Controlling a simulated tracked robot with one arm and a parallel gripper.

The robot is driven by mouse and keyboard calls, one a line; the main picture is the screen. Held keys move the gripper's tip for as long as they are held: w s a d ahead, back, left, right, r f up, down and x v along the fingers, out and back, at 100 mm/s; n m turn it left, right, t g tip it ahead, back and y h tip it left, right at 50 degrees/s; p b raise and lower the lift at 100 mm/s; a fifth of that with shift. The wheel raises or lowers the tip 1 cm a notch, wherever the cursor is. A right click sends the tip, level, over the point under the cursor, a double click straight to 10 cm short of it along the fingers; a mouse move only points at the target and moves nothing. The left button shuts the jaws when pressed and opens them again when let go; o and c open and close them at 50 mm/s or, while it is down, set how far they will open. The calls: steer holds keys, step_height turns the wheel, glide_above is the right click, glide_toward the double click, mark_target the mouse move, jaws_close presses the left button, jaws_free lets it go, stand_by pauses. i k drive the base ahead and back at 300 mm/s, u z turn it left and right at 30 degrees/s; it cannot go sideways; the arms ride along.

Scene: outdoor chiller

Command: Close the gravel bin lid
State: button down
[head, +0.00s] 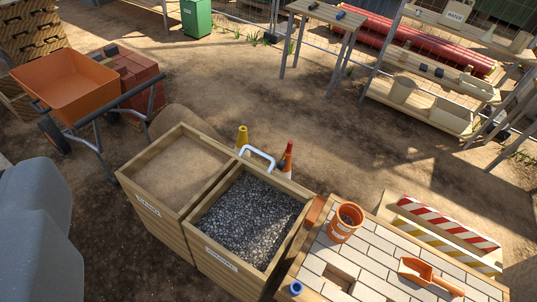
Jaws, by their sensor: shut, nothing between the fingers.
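The gravel bin (223,262) is a wooden box with a pale label on its front, in the lower middle of the head view. It is open, and dark grey gravel (249,218) shows inside. A pale, bent handle (257,153) rises at its back edge, near the divider. The lid's panel is not clearly visible; I cannot tell its angle. The sand bin (150,215), joined on the left, is also open. My gripper is not in view.
A paved wooden bench (375,262) stands close right, with an orange bucket (345,222) and orange scoop (428,275). Cones (286,158) stand behind the bin. An orange wheelbarrow (66,85) is at left. Large grey rounded shapes fill the lower left. Bare ground lies behind.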

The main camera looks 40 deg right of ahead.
mark_target(268, 172)
steer(key=z, duration=0.1)
steer(key=i, duration=1)
steer(key=u, duration=0.1)
